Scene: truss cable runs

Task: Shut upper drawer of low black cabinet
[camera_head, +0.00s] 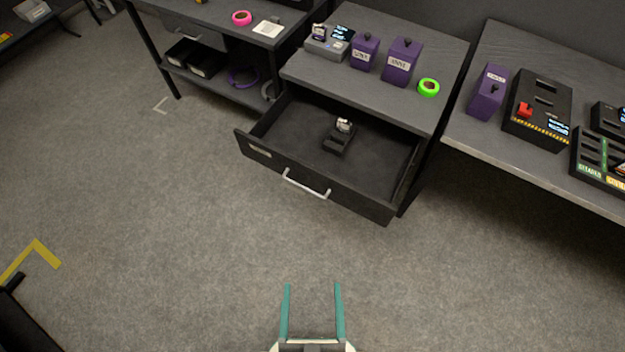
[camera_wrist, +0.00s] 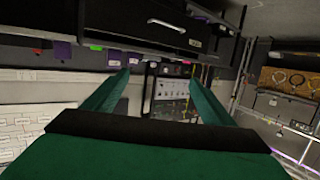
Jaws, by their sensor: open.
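The low black cabinet (camera_head: 380,22) stands at the upper middle of the head view. Its upper drawer (camera_head: 270,163) is pulled well out toward me, with a silver bar handle (camera_head: 306,184) on its front. A small dark device with a silver top (camera_head: 340,135) lies inside the drawer. My gripper (camera_head: 312,285) is open and empty, over the floor at the bottom of the head view, apart from the drawer front. In the wrist view its two green fingers (camera_wrist: 160,85) are spread with nothing between them. A dark drawer-like front with a handle (camera_wrist: 166,26) shows beyond them.
On the cabinet top are purple boxes (camera_head: 401,63), a grey device (camera_head: 326,46) and a green tape roll (camera_head: 428,87). A table with devices (camera_head: 480,140) stands at the right, a shelved bench (camera_head: 220,83) at the left. The floor (camera_head: 200,240) before the drawer is clear.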

